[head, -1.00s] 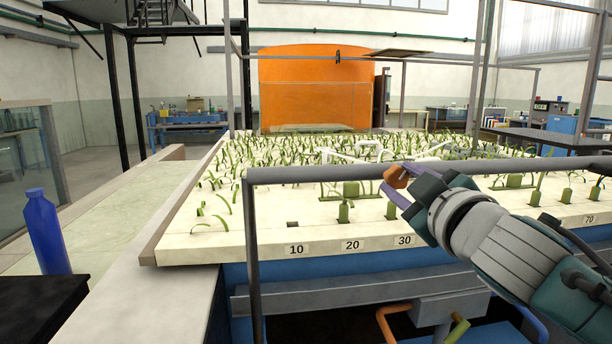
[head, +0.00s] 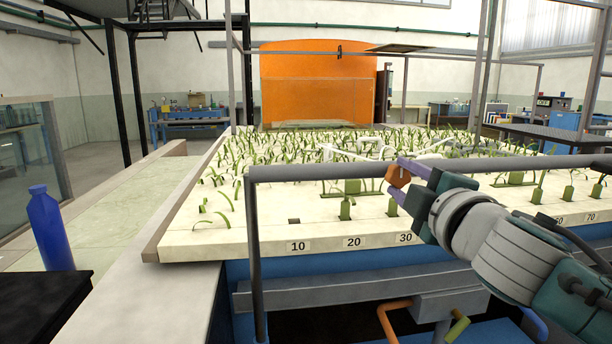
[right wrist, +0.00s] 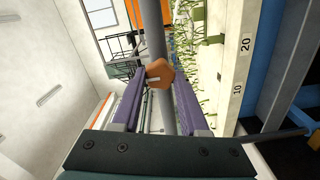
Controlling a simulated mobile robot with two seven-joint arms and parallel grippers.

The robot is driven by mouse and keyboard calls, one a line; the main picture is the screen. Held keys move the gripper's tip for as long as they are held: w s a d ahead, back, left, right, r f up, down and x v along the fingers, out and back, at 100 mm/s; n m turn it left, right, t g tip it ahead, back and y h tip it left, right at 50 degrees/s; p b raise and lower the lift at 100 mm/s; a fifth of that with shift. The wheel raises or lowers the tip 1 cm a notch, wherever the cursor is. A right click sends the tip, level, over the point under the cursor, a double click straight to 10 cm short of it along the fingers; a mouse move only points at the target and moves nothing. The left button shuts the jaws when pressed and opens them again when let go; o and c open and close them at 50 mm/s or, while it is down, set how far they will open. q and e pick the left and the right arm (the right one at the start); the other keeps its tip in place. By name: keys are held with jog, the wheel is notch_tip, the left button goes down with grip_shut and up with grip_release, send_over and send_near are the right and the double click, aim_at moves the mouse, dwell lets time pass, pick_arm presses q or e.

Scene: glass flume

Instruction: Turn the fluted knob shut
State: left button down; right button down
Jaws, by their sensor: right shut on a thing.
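The fluted knob (head: 398,177) is small and orange, with several flat sides. It sits by the grey rail in front of the planted flume bed. My right gripper (head: 395,181) has purple fingers, comes in from the right and is shut on the knob. In the right wrist view the knob (right wrist: 160,73) shows between the fingertips, in front of a grey pole, with a pale line on its face. Whether the knob is fully turned I cannot tell. My left gripper is not in view.
The grey rail (head: 330,171) crosses the front of the pale bed (head: 200,242), which has rows of green plants and number labels. A blue bottle (head: 50,228) stands at the left near a black surface (head: 40,300). Orange and green handles hang below the bed.

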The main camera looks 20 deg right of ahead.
dwell(0.3)
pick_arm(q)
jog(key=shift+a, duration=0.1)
pick_arm(e)
jog(key=shift+c, duration=2.2)
grip_release()
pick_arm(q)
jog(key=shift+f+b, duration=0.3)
pick_arm(e)
jog(key=v, duration=1)
jog(key=shift+d, duration=0.1)
